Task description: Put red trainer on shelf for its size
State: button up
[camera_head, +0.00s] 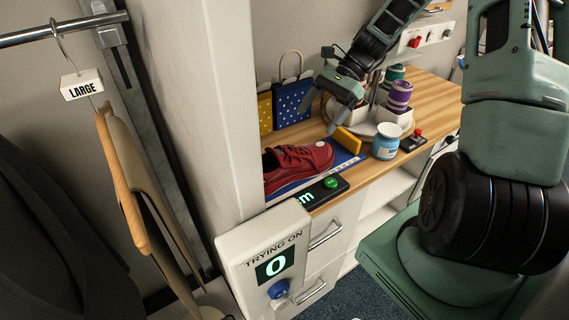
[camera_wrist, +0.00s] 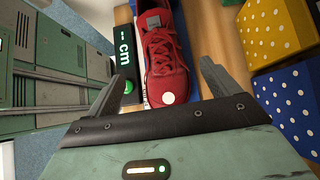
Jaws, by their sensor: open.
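The red trainer (camera_head: 300,160) lies on a blue measuring mat (camera_head: 343,156) on the wooden counter, partly hidden at its left by the white wall edge. A yellow block (camera_head: 347,140) stands at the mat's right end. My gripper (camera_head: 340,117) is above the counter near that block, open and empty. In the wrist view the trainer (camera_wrist: 163,50) lies ahead of and between the open fingers (camera_wrist: 155,85), with a pale round spot on its toe. The size number on the cm display (camera_head: 322,192) is not readable. No size shelf can be identified.
Blue and yellow dotted bags (camera_head: 292,103) stand behind the trainer. A blue-white jar (camera_head: 386,141), a purple-banded jar (camera_head: 399,96) and a red button (camera_head: 417,133) are to the right. A "TRYING ON 0" panel (camera_head: 275,262) and a clothes rail (camera_head: 62,32) stand at left.

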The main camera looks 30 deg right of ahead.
aim_at(285, 160)
jog(key=p+x, duration=0.2)
jog(key=x, duration=1.2)
jog(key=shift+a+f, duration=0.15)
jog(key=shift+f, duration=0.15)
jog(key=shift+w, duration=0.1)
jog(key=c, duration=1.4)
jog(key=shift+o, duration=0.2)
jog(key=shift+r, duration=0.2)
notch_tip(285, 160, up, 18)
jog(key=p, duration=1.6)
jog(key=shift+f, duration=0.2)
